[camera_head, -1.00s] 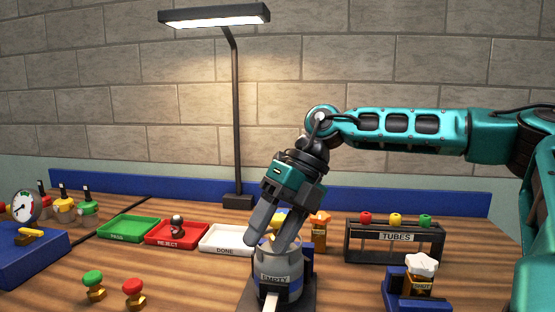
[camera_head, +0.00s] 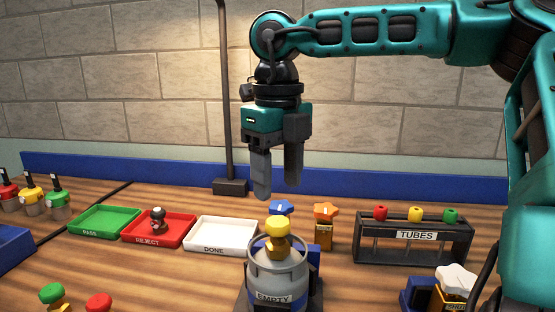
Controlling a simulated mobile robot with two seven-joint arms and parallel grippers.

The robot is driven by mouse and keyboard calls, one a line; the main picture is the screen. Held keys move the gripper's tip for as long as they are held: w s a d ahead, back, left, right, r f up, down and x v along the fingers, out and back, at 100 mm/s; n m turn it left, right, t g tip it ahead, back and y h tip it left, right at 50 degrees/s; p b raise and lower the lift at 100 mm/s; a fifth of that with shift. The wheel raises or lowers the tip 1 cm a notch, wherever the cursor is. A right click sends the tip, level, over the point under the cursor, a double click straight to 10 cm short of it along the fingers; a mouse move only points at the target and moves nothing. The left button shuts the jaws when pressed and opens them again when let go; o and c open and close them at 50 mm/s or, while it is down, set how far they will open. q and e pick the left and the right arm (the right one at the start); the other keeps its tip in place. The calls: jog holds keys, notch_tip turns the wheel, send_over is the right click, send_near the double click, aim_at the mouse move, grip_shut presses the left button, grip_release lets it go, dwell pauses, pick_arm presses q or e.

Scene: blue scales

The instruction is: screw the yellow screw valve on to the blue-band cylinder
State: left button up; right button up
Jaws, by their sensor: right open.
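The blue-band cylinder (camera_head: 264,282) is a grey tank labelled EMPTY, with a blue band partly visible low on its right side. It stands upright in a dark holder at the front centre. The yellow screw valve (camera_head: 278,226), a yellow knob on a brass body, stands upright on the cylinder's top centre. I cannot tell how deep its thread sits. My right gripper (camera_head: 278,188) points down above the valve, open and empty, with its fingertips clear of the knob. My left gripper is not in view.
Behind the cylinder are a blue star-knob valve (camera_head: 281,207) and an orange one (camera_head: 325,212). A tube rack (camera_head: 416,236) stands right. Green (camera_head: 95,222), red (camera_head: 182,238) and white (camera_head: 223,249) trays lie left. Loose green (camera_head: 51,293) and red (camera_head: 98,303) valves are front left.

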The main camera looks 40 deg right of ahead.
aim_at(278, 221)
notch_tip(278, 221, down, 10)
jog(key=shift+f, duration=0.2)
jog(key=shift+c, duration=0.3)
